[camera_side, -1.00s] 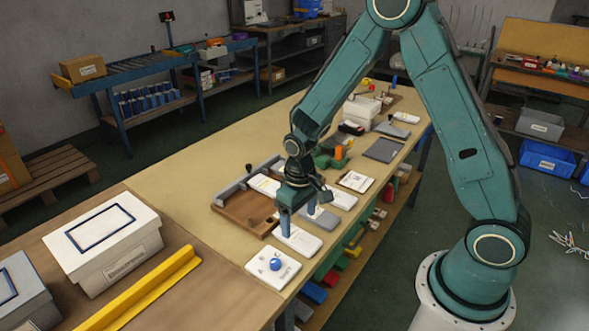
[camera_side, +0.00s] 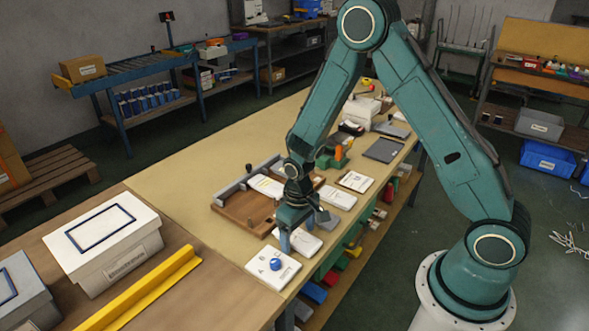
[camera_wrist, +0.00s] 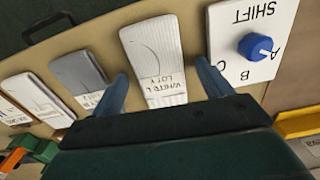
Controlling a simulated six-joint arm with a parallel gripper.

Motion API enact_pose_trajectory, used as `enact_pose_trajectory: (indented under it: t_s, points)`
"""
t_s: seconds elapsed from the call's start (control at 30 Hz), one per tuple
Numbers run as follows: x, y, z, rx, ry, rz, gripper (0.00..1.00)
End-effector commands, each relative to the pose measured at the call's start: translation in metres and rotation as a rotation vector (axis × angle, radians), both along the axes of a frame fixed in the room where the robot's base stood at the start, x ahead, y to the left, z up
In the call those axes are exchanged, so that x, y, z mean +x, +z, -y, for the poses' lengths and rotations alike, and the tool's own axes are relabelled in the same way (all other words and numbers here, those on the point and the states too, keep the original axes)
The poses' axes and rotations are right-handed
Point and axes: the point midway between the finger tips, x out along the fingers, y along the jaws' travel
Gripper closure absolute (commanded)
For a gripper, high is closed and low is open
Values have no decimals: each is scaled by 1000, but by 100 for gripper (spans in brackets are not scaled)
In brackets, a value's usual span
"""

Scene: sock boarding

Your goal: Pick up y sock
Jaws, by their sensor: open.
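I cannot tell which piece is the "y sock".
A white panel with a blue knob (camera_wrist: 240,62), marked SHIFT, lies close outside the right finger. Another white labelled piece (camera_wrist: 36,97) lies beyond the grey one. A wooden tray (camera_side: 240,208) lies behind. A yellow rail (camera_side: 145,288) and lidded box (camera_side: 118,262) are at left.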

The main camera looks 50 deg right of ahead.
Motion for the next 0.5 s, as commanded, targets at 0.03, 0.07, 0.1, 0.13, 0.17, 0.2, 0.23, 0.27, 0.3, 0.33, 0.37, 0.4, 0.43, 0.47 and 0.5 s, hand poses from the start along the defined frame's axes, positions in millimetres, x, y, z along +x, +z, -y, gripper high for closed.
enact_pose_trajectory:
  t_s: [0.03,0.07,0.1,0.13,0.17,0.2,0.23,0.27,0.3,0.33,0.37,0.4,0.43,0.47,0.5]
  points:
    - [0,-1,0,0,0,0,22]
    - [0,-1,0,0,0,0,22]
    - [0,-1,0,0,0,1,22]
    - [0,0,0,0,0,1,22]
    - [0,0,0,0,0,1,22]
    - [0,0,0,0,0,1,22]
    - [0,0,0,0,0,1,22]
    - [0,0,0,0,0,1,22]
    - [0,0,0,0,0,1,22]
    - [0,0,0,0,0,1,22]
    - [0,0,0,0,0,1,22]
    - [0,0,0,0,0,1,22]
    - [0,0,0,0,0,1,22]
    - [0,0,0,0,0,1,22]
    - [0,0,0,0,0,1,26]
